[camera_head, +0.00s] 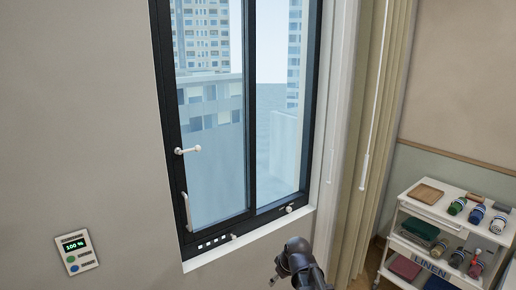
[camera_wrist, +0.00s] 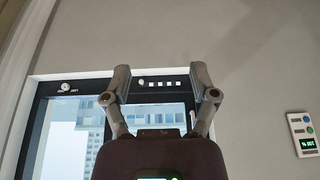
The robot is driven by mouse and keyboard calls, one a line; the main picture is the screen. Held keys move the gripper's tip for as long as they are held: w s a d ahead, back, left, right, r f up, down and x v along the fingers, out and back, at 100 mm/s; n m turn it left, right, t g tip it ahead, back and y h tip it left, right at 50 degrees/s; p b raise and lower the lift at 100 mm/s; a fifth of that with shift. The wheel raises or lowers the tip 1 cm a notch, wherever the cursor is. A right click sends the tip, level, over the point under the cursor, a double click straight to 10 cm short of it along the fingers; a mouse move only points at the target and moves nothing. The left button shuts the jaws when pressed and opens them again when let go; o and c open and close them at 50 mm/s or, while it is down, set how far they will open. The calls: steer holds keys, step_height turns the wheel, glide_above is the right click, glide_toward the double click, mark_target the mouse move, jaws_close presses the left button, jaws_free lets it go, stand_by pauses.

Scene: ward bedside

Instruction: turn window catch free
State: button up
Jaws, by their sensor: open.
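The black-framed window (camera_head: 252,120) fills the middle of the head view. A white lever (camera_head: 188,150) sticks out from its left upright, above a white pull handle (camera_head: 187,212). On the bottom rail, a small round knob (camera_head: 289,209) sits at the right beside tiny lettering; the wrist view shows it too (camera_wrist: 66,86). A small pale piece (camera_head: 233,236) sits beside a row of white squares (camera_head: 214,241). I cannot tell which fitting is the catch. My gripper (camera_wrist: 161,70) is open and empty in the wrist view, its fingers framing the white squares (camera_wrist: 160,84).
A wall panel reading 100 % (camera_head: 77,252) hangs left of the window. Beige curtains (camera_head: 385,130) and white cords hang at the right. A white linen trolley (camera_head: 420,224) with bottles and folded cloths stands far right. The wall below the window is bare.

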steer(key=s+d+f+m+g+h+b, duration=0.2)
steer(key=s+d+f+m+g+b, duration=0.1)
steer(key=s+d+f+m, duration=0.4)
steer(key=s+d+b, duration=0.1)
steer(key=s+d, duration=0.2)
steer(key=s, duration=0.1)
steer(key=shift+s+g+h+b, duration=0.3)
steer(key=shift+s+b, duration=0.05)
steer(key=shift+s, duration=0.05)
steer(key=shift+a+f, duration=0.1)
stand_by(0.4)
steer(key=shift+c, duration=1.3)
